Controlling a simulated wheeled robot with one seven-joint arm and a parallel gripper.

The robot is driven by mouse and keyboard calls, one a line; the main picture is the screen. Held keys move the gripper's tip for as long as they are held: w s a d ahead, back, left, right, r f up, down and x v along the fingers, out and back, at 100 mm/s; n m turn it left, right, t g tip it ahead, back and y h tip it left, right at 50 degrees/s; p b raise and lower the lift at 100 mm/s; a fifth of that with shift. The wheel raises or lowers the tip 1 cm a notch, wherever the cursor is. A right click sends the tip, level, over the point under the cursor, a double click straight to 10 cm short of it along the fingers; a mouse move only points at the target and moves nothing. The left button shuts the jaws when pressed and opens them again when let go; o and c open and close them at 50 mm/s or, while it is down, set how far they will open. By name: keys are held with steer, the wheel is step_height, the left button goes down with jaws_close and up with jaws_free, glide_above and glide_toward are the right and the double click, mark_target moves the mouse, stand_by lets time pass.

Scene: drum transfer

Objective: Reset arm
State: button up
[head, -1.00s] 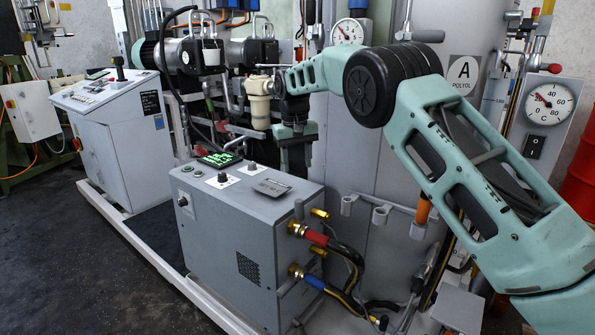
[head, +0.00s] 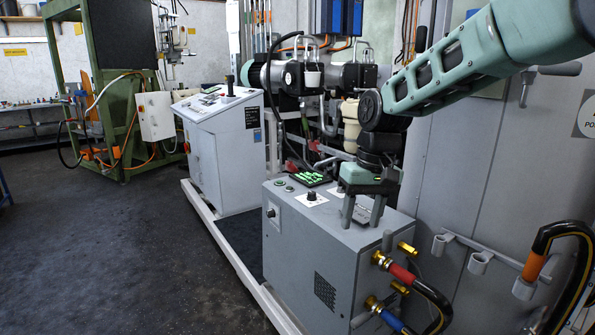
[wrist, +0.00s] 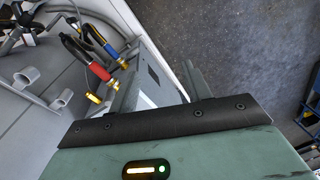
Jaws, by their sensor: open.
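My gripper (head: 363,210) hangs at the end of my teal arm (head: 450,65) in the head view. Its two grey fingers point down over the top right part of the grey control box (head: 300,262). The fingers are apart with nothing between them. I cannot tell whether the fingertips touch the box top. In the wrist view the gripper's teal housing fills the bottom, with a lit strip and a green light. A finger (wrist: 192,80) shows beyond its dark edge.
Hoses with red and blue sleeves (head: 402,273) plug into the box's right side. A white holder rail (head: 478,262) is on the tank wall. A white console (head: 220,150) and pumps (head: 280,77) stand behind. Dark floor (head: 120,240) at left is open.

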steer(key=s+a+n, duration=0.2)
steer(key=s+a, duration=0.1)
steer(key=s, duration=1.4)
steer(key=s+d+f+n, duration=0.1)
steer(key=s+d+f, duration=0.1)
steer(key=s, duration=0.5)
steer(key=s+d+f+n, duration=0.1)
steer(key=s+d+f, duration=0.1)
steer(key=s, duration=0.5)
steer(key=shift+s+f+n+h, duration=0.3)
steer(key=shift+s+f+h, duration=0.05)
steer(key=shift+h, duration=0.05)
